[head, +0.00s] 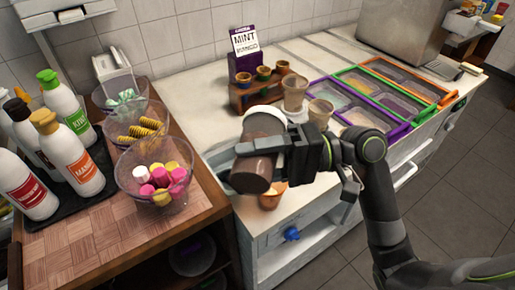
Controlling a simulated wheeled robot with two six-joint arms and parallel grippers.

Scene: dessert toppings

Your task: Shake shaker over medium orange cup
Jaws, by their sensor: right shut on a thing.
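The shaker (254,175) is a brown cylinder with a white end, held tilted above the counter. My right gripper (262,147) is shut around its middle and covers part of it. An orange cup (272,197) stands on the counter, just below and to the right of the shaker's brown end in the picture. The shaker and gripper hide part of the cup. My left gripper is not in view.
Clear cups (295,92) stand behind my right gripper. Purple- and orange-framed topping bins (366,117) fill the counter's right. On the left, a wooden table holds glass bowls, one with pink and yellow sweets (160,185), and sauce bottles (68,150). A mint sign (246,48) stands behind.

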